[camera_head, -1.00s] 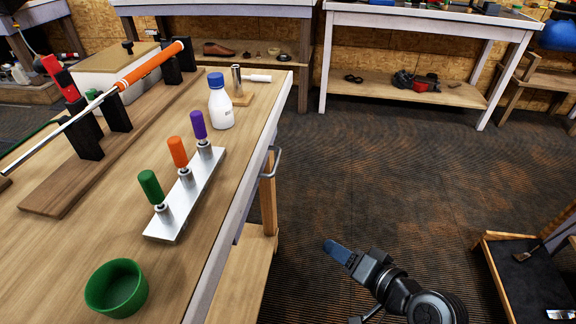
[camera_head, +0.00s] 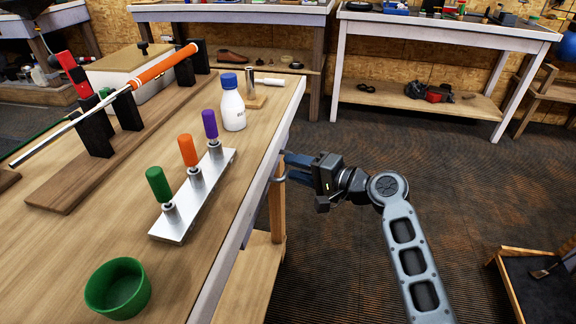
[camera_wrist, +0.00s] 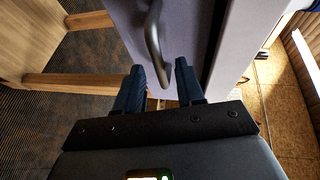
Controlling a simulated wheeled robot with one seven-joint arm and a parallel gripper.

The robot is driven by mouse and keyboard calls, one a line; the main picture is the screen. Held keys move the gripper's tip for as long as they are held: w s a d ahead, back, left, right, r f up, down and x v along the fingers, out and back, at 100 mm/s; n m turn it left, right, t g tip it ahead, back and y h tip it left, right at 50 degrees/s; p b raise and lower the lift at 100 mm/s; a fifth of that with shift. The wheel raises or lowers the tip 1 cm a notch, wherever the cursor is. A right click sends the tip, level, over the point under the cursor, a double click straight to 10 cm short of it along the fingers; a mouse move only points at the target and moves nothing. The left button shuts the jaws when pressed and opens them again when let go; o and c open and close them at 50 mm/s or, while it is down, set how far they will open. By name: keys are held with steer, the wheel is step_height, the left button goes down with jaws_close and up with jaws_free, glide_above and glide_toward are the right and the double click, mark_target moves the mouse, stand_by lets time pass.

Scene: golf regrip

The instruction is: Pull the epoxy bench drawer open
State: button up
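The epoxy bench (camera_head: 240,215) stands at the left, and the grey bow handle (camera_head: 279,165) of its drawer sticks out from the right side. In the wrist view the handle (camera_wrist: 154,45) hangs from the pale drawer front (camera_wrist: 190,40), its lower end close to the fingertips. My gripper (camera_head: 291,162) is at the handle in the head view, its blue fingers pointing left at the drawer. In the wrist view my gripper (camera_wrist: 160,80) is open, with a clear gap between its fingers and the handle's end at that gap. The drawer looks closed.
On the bench top are a green bowl (camera_head: 118,288), a metal rack (camera_head: 190,205) with three coloured-handled tools, a white bottle (camera_head: 232,105) and a golf club on stands. Open floor (camera_head: 440,190) lies to the right of the bench.

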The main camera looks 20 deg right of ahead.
steer(key=shift+x, duration=1.4)
steer(key=shift+c, duration=0.3)
jaws_close()
